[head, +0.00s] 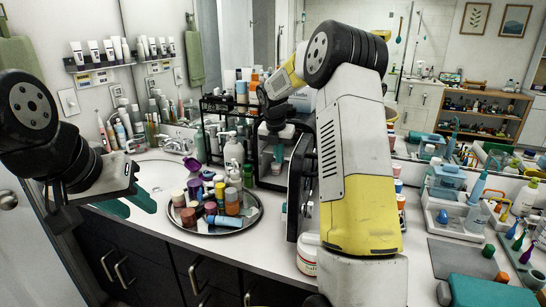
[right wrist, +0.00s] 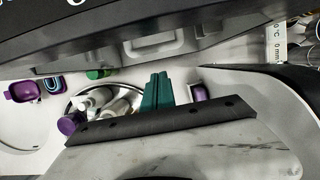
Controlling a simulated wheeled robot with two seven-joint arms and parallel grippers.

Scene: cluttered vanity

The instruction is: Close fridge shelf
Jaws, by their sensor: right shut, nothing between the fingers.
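A small dark-framed fridge (head: 270,172) stands on the counter, left of my right arm. A dark upright panel, apparently its door (head: 296,185), stands open beside it and is partly hidden by that arm. My right gripper (head: 278,152) is at the fridge's front opening, pointing down. In the right wrist view its teal fingers (right wrist: 157,92) are together and empty. A grey moulded surface (right wrist: 150,45), perhaps part of the fridge, lies beyond them; I cannot tell whether they touch it. My left gripper (head: 128,203) is open and empty at the counter's left, away from the fridge.
A round tray (head: 207,231) of several bottles and jars stands left of the fridge. A white tub (head: 308,254) stands in front of the door. A black rack (head: 225,105) is behind. Bottles and organisers crowd the right counter. The sink (head: 155,175) is at the left.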

